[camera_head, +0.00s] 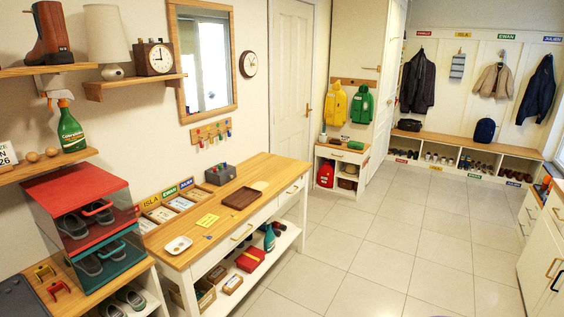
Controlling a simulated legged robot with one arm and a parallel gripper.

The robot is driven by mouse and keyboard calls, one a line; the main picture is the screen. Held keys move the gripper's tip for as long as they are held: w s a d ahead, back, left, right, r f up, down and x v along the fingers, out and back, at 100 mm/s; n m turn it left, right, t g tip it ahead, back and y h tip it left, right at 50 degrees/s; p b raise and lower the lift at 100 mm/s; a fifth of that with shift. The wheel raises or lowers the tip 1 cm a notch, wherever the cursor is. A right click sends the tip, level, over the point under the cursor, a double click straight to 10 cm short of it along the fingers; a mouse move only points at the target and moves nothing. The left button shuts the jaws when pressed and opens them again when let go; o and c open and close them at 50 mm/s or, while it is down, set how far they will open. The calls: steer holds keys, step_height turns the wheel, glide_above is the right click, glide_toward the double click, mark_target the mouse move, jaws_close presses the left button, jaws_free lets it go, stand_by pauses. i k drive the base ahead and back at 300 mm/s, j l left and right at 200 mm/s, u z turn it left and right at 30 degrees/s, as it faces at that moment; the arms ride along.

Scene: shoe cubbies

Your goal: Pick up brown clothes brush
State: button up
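I cannot make out a brown clothes brush for certain. A flat dark brown rectangular thing, like a shallow tray (241,198), lies on the wooden top of the console table (222,221). A small brown-and-white item (232,284) sits on the table's lower shelf, too small to identify. My gripper is not in view.
The tabletop also holds a white dish (178,245), a yellow note (207,220) and a grey organizer (220,174). A red box (250,260) is on the lower shelf. A red and teal shoe rack (82,192) stands at left. The tiled floor (390,265) is clear.

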mark_target(337, 142)
steer(key=i+l+z, duration=0.35)
steer(key=i, duration=0.6)
steer(key=i+z, duration=0.35)
steer(key=i, duration=2.5)
steer(key=i+u, duration=0.15)
steer(key=i, duration=0.35)
steer(key=i+l+u, duration=0.15)
steer(key=i, duration=0.35)
steer(key=i+l+u, duration=0.15)
steer(key=i, duration=0.35)
steer(key=i+l+u, duration=0.15)
steer(key=i+l, duration=0.3)
steer(key=i+l+u, duration=0.2)
steer(key=i+l, duration=0.2)
steer(key=i+l+u, duration=0.15)
steer(key=i+l, duration=0.2)
steer(key=l, duration=0.3)
steer(key=i+l+u, duration=0.1)
steer(key=i+l, duration=0.2)
steer(key=i+l+u, duration=0.1)
steer(key=i+l, duration=0.2)
steer(key=l, duration=0.15)
steer(key=i+l+u, duration=0.1)
steer(key=i+l, duration=0.15)
steer(key=i+l+u, duration=0.1)
steer(key=i+l, duration=0.15)
steer(key=l, duration=0.3)
steer(key=i, duration=0.2)
